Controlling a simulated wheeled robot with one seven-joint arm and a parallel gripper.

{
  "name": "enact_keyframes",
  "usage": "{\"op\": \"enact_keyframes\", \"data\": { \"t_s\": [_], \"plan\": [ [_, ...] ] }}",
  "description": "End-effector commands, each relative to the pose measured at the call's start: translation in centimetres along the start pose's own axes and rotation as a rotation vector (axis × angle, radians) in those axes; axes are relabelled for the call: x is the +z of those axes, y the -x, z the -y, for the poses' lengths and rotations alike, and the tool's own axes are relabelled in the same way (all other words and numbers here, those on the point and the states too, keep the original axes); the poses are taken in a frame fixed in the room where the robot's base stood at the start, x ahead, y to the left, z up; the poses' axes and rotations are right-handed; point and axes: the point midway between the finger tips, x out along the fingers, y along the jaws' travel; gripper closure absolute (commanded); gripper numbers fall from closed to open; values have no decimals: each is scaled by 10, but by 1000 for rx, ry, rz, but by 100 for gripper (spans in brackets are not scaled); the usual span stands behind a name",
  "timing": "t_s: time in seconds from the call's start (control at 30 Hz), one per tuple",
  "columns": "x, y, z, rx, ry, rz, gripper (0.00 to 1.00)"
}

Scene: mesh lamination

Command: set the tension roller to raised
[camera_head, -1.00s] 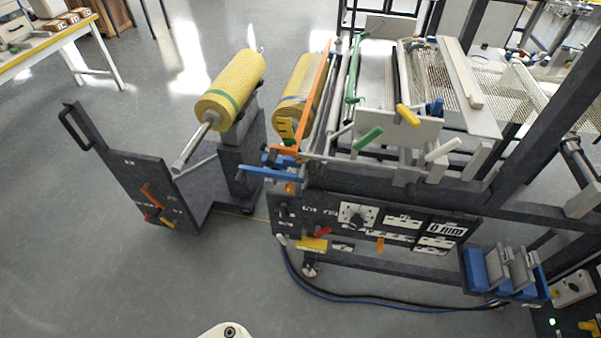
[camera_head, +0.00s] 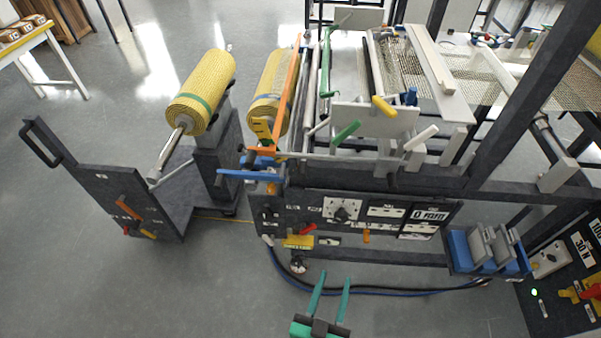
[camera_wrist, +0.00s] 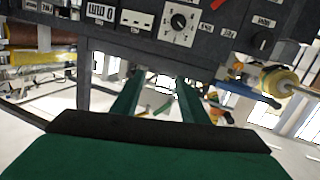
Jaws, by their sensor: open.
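The laminating machine carries several coloured levers in the head view: a green lever (camera_head: 345,132), a yellow lever (camera_head: 384,106), a white lever (camera_head: 421,137), a long orange lever (camera_head: 287,92) and a blue lever (camera_head: 247,174). I cannot tell from the labels which one belongs to the tension roller. My gripper (camera_head: 334,288) has green fingers, spread apart and empty, at the bottom of the head view, in front of the machine's lower panel. In the wrist view my gripper (camera_wrist: 158,100) points below the panel, touching nothing visible.
The front panel has a dial (camera_head: 342,209), a red lever (camera_head: 307,229) and labels. A cart (camera_head: 130,200) with a yellow mesh roll (camera_head: 203,92) stands left. A blue holder with grey blocks (camera_head: 487,250) is at right. Hoses (camera_head: 400,293) run low. Floor at front left is clear.

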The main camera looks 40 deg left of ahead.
Motion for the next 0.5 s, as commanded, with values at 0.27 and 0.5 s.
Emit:
{"op": "enact_keyframes", "data": {
  "t_s": [0.27,0.5],
  "plan": [
    [-54,-92,70,-134,64,-91,60],
    [-97,-135,122,-202,95,-139,60]
  ]
}}
